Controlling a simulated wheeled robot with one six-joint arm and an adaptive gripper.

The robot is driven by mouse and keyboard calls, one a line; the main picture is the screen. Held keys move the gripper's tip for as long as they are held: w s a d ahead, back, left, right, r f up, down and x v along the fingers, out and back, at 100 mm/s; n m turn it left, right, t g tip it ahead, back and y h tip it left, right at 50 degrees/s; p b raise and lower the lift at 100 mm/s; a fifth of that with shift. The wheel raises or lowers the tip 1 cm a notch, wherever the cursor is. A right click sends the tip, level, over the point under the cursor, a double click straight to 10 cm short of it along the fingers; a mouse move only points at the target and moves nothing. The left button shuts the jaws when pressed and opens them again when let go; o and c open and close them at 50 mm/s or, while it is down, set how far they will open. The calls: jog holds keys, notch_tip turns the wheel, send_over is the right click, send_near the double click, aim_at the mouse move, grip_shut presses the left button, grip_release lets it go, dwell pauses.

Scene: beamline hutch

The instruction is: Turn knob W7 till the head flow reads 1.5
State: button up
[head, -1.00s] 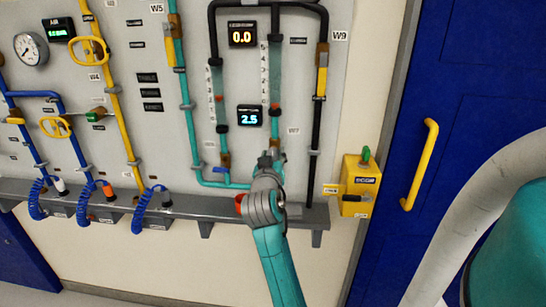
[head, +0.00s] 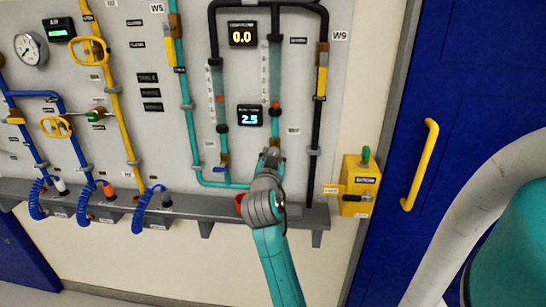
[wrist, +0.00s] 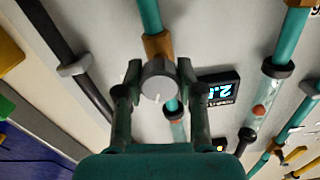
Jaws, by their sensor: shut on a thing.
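Knob W7 (wrist: 158,82) is a round grey knob with a pale mark on its rim, on a brass valve body (wrist: 157,46) in a teal pipe. My gripper (wrist: 156,84) is shut on it, one finger on each side. In the head view my gripper (head: 272,157) covers the knob, at the foot of the right flow tube (head: 275,80). A blue display (head: 249,116) left of this tube reads 2.5. It shows upside down and partly hidden in the wrist view (wrist: 218,90). An orange display (head: 242,34) above reads 0.0. Their captions are too small to read.
A second flow tube (head: 217,95) stands to the left, with a blue-handled valve below. A black pipe (head: 316,130) runs close on the right. A grey ledge (head: 190,205) lies below. A yellow box (head: 359,185) with a green knob is farther right, beside a blue door (head: 460,90).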

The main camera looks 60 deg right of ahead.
jog(key=shift+m, duration=2)
jog(key=o, duration=1.1)
jog(key=shift+o, duration=0.2)
jog(key=v, duration=1.2)
jog(key=shift+f, duration=0.1)
